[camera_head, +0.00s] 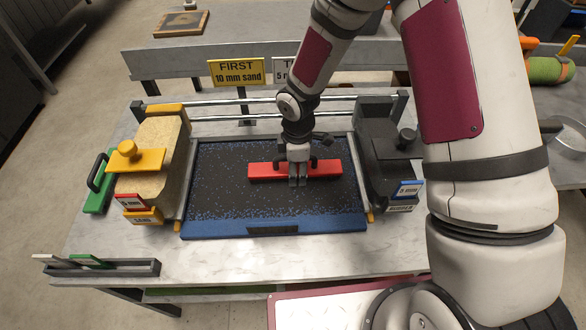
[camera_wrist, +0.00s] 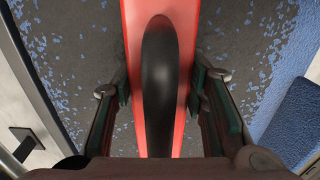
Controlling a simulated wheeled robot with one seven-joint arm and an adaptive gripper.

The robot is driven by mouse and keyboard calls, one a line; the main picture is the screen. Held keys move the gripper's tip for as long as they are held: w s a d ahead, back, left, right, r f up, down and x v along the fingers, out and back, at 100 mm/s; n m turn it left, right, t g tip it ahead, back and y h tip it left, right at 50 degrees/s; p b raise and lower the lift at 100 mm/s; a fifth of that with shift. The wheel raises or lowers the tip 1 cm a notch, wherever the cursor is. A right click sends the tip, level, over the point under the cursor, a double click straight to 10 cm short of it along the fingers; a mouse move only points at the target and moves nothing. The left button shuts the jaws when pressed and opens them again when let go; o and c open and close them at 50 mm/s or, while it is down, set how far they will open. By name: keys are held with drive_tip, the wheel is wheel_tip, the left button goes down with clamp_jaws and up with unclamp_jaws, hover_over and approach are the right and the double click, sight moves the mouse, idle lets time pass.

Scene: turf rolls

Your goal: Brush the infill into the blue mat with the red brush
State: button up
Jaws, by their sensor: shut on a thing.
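The red brush (camera_head: 262,170) lies lengthwise across the middle right of the blue mat (camera_head: 215,224). My gripper (camera_head: 298,178) is above the brush and shut on its black handle. In the wrist view the red brush (camera_wrist: 135,35) runs up the picture, and its black handle (camera_wrist: 165,75) lies between the fingers of my gripper (camera_wrist: 160,98). Dark infill (camera_head: 225,165) covers most of the mat, with blue specks showing through. The blue front edge of the mat is bare. The underside of the brush is hidden.
A tan hopper (camera_head: 160,150) with a yellow knob stands left of the mat, and a dark grey one (camera_head: 380,155) stands right. Two rails (camera_head: 215,118) run behind. A yellow sign (camera_head: 237,72) reads "FIRST 10 mm sand". A card holder (camera_head: 100,267) sits at front left.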

sight(258, 156)
drive_tip(key=shift+d, duration=1)
drive_tip(key=shift+w+a+b, duration=1.15)
drive_tip(key=shift+w+a, duration=0.1)
drive_tip(key=shift+a, duration=1.1)
drive_tip(key=shift+w+a+b, duration=1.2)
drive_tip(key=shift+a, duration=1.2)
drive_tip(key=shift+w+a+b, duration=1.15)
drive_tip(key=shift+w+a, duration=0.1)
drive_tip(key=shift+a, duration=1.1)
drive_tip(key=shift+w+a+b, duration=0.25)
drive_tip(key=shift+a+b, duration=0.1)
drive_tip(key=shift+a, duration=0.35)
drive_tip(key=shift+d+p, duration=0.4)
drive_tip(key=shift+d, duration=1.2)
drive_tip(key=shift+a, duration=0.1)
